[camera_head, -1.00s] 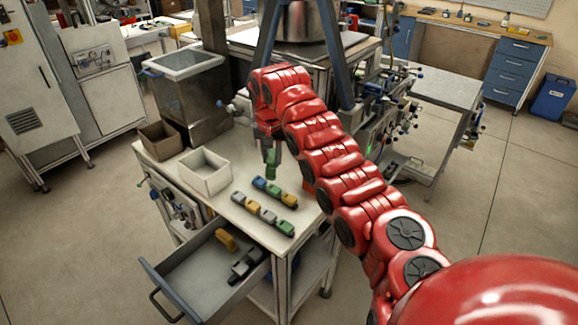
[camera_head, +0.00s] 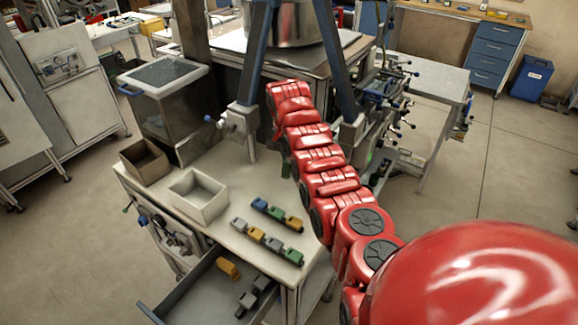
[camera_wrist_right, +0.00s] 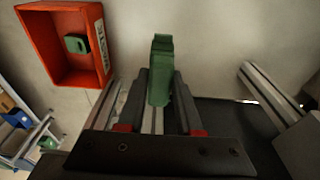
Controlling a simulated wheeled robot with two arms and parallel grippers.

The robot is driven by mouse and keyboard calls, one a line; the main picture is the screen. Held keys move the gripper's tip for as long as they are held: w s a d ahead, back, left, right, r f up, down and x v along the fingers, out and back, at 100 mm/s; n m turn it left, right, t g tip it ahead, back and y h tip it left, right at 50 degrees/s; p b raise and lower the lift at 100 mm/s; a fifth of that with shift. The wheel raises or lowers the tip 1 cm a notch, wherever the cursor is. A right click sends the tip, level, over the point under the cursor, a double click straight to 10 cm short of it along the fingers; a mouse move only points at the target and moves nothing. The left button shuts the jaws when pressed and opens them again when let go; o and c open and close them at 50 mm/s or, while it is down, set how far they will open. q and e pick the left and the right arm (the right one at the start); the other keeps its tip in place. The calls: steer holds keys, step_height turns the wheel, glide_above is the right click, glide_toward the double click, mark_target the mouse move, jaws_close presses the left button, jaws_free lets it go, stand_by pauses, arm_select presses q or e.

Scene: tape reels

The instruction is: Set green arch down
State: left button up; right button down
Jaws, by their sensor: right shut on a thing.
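The green arch (camera_wrist_right: 161,70) stands between the two dark fingers of my right gripper (camera_wrist_right: 160,85) in the right wrist view. The gripper is shut on it, and the arch sticks out beyond the fingertips. A red open box (camera_wrist_right: 108,60) lies to the left of the held arch in that view, with a green piece (camera_wrist_right: 76,44) inside it. In the head view my red right arm reaches over the right side of the worktable (camera_head: 190,240) and hides its gripper and the arch. My left gripper is in neither view.
Two rows of coloured blocks (camera_head: 265,241) lie on the table. A white open box (camera_head: 198,195) and a brown box (camera_head: 145,161) stand to their left. An open drawer (camera_head: 205,295) below holds orange and grey pieces. Blue frame legs (camera_head: 335,60) rise behind my arm.

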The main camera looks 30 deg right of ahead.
mark_target(290, 168)
step_height(290, 168, down, 4)
steer(key=shift+p, duration=0.75)
steer(key=shift+f, duration=0.3)
steer(key=shift+w+f, duration=0.1)
steer(key=shift+w, duration=0.05)
steer(key=shift+f, duration=0.2)
steer(key=c, duration=0.6)
jaws_free()
steer(key=shift+r, duration=0.1)
